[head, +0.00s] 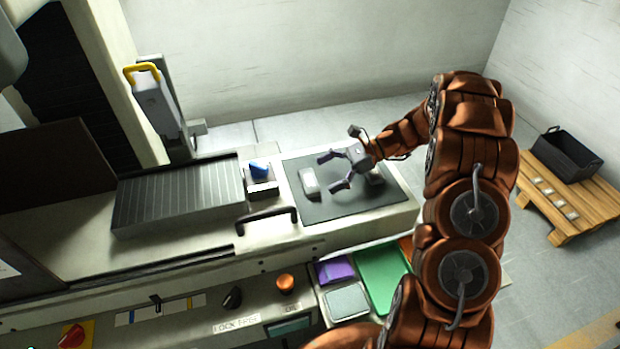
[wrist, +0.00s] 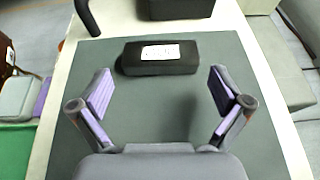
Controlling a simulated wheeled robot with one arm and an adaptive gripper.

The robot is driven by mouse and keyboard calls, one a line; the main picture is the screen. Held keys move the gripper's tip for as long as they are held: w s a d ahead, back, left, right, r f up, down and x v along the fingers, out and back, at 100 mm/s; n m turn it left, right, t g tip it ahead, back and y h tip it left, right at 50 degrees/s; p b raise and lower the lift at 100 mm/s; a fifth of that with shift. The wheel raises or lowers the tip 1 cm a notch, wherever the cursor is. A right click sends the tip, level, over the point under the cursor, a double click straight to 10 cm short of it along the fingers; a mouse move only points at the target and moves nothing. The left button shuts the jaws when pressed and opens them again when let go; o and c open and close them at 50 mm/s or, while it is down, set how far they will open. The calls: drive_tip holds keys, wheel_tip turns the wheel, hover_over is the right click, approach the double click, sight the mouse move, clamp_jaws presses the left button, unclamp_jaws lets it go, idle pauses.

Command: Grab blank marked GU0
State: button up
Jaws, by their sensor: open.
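A dark block (wrist: 160,57) with a white label on top lies on the dark green mat (wrist: 150,105) in the wrist view. The label's writing is too small to read, so I cannot tell whether it says GU0. In the head view the block (head: 310,182) looks pale and lies on the mat (head: 345,207), to the left of my gripper. My gripper (head: 334,172) is open and empty, its fingers pointing toward the block. In the wrist view the gripper (wrist: 160,92) has the block just beyond its fingertips, centred between them and not touched.
A blue item (head: 259,168) sits on a small holder left of the mat, beside a ribbed grey plate (head: 180,195). A black handle (head: 267,218) rises near the front edge. Several small pieces (head: 553,197) lie on a wooden pallet (head: 580,212) with a black crate (head: 567,154).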

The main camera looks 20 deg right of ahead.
sight(309, 182)
drive_tip(key=shift+x, duration=1.15)
drive_tip(key=shift+c, duration=0.3)
drive_tip(key=c, duration=1.2)
drive_tip(key=shift+r, duration=0.1)
